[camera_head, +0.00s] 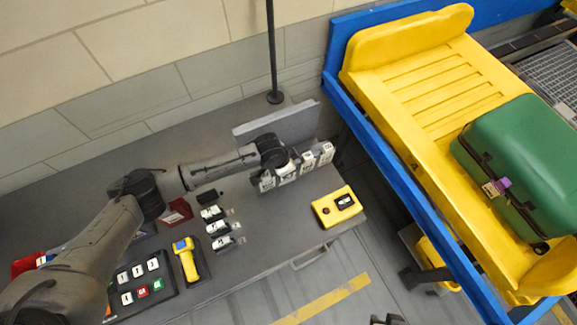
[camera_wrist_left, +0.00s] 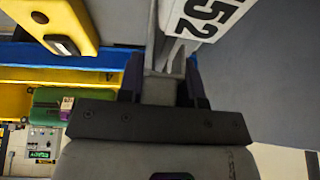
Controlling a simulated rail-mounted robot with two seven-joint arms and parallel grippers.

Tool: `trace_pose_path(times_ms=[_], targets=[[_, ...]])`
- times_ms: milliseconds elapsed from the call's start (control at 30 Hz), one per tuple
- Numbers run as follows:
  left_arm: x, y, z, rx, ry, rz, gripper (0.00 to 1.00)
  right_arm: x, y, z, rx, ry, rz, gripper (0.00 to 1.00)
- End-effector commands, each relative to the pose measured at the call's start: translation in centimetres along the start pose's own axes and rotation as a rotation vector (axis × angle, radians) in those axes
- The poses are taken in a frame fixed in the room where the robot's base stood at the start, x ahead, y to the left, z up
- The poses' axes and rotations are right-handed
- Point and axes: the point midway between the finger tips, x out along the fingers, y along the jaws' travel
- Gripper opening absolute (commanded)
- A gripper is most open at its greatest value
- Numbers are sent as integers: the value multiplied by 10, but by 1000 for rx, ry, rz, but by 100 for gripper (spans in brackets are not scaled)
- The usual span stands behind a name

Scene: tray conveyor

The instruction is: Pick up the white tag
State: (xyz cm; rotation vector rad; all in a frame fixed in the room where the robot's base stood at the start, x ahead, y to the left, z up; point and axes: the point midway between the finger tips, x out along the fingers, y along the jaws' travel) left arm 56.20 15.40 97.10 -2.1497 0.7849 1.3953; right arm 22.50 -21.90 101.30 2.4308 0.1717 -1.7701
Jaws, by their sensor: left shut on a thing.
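Several white tags with black print hang in a row in front of an upright grey panel (camera_head: 278,125) on the grey table. My left gripper (camera_head: 283,167) is at this row, partly covering the tags at its left. The left wrist view shows my left gripper (camera_wrist_left: 163,92) shut on a thin pale piece, which looks like part of a white tag. A white tag face marked "52" (camera_wrist_left: 205,14) shows just beyond the fingers. Exactly how the fingers meet the tag is hidden. A dark tip at the bottom edge of the head view may be my right gripper (camera_head: 388,320).
A yellow device (camera_head: 337,206) lies near the table's right edge. A yellow scanner (camera_head: 188,260), a dark board with cards (camera_head: 128,299) and several small tag-like pieces (camera_head: 219,228) lie to the left. A green suitcase (camera_head: 520,165) sits in a yellow tray (camera_head: 400,110) on the blue-framed conveyor.

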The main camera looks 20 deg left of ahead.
Motion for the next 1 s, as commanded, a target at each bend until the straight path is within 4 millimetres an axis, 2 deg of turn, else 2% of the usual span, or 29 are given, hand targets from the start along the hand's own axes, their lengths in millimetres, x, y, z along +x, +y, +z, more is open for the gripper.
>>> trace_pose_path(times_ms=[267,467,800,1000], targets=[[-43,-3,-18,0,3,0,9,1,-2,0,6,1,-5,43],[-42,43,-18,3,1,6,9,3,-3,0,9,2,-8,43],[-48,130,-20,2,2,5,9,8,-2,2,6,1,-5,43],[-51,165,-22,1,2,4,9,9,0,3,-1,-1,1,43]])
